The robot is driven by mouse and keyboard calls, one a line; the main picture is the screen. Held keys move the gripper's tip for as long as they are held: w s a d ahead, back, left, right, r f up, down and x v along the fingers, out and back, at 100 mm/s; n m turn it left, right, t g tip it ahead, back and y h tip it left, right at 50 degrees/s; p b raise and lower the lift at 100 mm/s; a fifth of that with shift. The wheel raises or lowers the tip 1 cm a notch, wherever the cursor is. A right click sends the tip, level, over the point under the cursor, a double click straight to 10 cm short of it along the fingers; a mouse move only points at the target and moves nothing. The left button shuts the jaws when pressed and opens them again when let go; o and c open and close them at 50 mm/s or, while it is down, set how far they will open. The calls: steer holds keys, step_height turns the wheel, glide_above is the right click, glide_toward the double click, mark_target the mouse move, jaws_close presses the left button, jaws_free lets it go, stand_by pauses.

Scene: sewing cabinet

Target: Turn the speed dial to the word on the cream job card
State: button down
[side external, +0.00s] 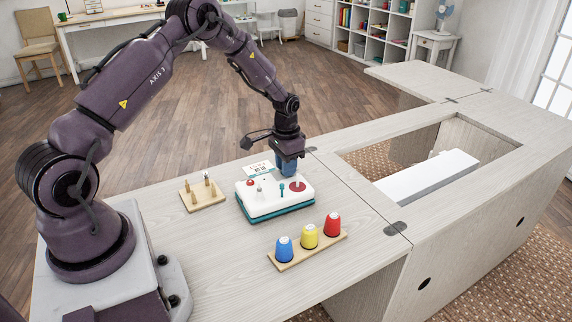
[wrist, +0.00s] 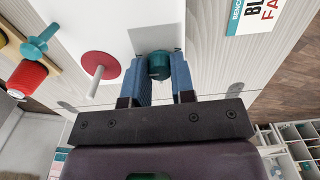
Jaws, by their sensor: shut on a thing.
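A white control box with a teal base (side external: 262,210) stands on the bench. My gripper (side external: 287,170) points down over its back right corner, and its blue fingers hide what they hold there. In the wrist view my gripper (wrist: 160,72) is shut on a round teal knob (wrist: 160,65), which looks like the speed dial. Its pointer and scale words cannot be made out. A pale card (side external: 258,169) stands behind the box, too small to read in the side view. In the wrist view the card (wrist: 272,14) is cut off, showing "BL" and "FA".
A red disc with a pale pin (wrist: 100,66) is close left of my fingers. A teal lever (side external: 282,188) and a red button (side external: 250,183) are also on the box.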

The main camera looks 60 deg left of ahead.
steer(key=shift+m, duration=0.4)
steer(key=c, duration=1)
jaws_free()
steer(key=shift+o, duration=0.2)
steer(key=shift+r, duration=0.15)
step_height(320, 180, up, 13)
